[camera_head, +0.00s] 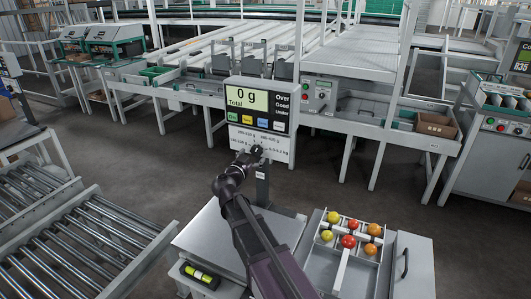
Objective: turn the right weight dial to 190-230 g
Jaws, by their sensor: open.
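The weight dial (257,150) is a small dark knob low on the white face of the scale's display post. Small range labels are printed around it, including one on the left that seems to read 190-230 g. The knob's pointer is too small to read. The display (257,105) above shows 0 g Total. My gripper (249,157) is at the dial's lower left, very close to it. Its fingers are small and dark here, and I cannot tell whether they touch the knob. It holds nothing that I can see.
The scale's platform (205,238) is below, beside my arm. A divided tray (318,270) with several red, yellow and orange tomatoes stands at the lower right. A roller conveyor (95,240) is on the left. Sorting benches stand behind, with open floor between.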

